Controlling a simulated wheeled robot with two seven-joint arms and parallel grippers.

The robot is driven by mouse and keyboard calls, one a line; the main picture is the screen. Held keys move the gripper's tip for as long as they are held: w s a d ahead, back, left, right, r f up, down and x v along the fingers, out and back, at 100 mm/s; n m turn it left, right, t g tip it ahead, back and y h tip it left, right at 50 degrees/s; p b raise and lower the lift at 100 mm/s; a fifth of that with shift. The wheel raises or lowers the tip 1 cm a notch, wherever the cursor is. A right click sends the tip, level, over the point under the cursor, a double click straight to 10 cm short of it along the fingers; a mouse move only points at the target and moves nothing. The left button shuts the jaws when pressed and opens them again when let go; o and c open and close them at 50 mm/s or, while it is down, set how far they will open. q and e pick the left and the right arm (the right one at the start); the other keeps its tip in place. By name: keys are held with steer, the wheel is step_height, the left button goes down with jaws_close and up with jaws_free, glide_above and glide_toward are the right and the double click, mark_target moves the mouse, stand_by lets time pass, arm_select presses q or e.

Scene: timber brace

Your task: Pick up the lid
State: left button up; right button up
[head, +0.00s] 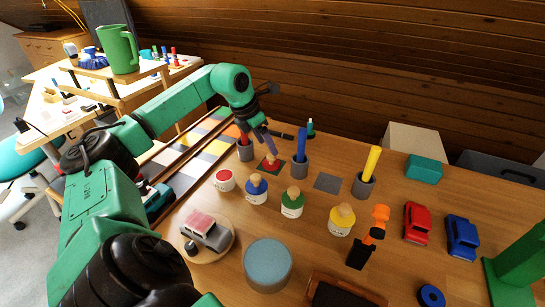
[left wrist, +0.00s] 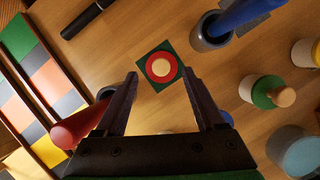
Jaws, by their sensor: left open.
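The lid (head: 271,164), a red disc with a pale wooden knob, lies on a dark green square mat on the wooden table. In the left wrist view the lid (left wrist: 161,67) shows from above as a red ring around a tan knob, on its mat (left wrist: 147,49). My left gripper (head: 264,148) is open and above the lid. In the left wrist view the lid appears between and just beyond the two fingertips (left wrist: 160,74), with nothing held. A white jar with a red top (head: 224,181) stands left of the mat. My right gripper is not in view.
Grey cups with a red stick (head: 245,150), a blue stick (head: 300,165) and a yellow stick (head: 364,187) stand nearby. Jars with blue (head: 257,190), green (head: 292,204) and yellow (head: 342,219) lids stand in front. A grey square (head: 327,183) lies bare.

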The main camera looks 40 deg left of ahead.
mark_target(271, 155)
arm_select(q)
steer(key=x, duration=0.5)
steer(key=shift+s+f, duration=0.15)
steer(key=shift+s, duration=0.1)
jaws_close()
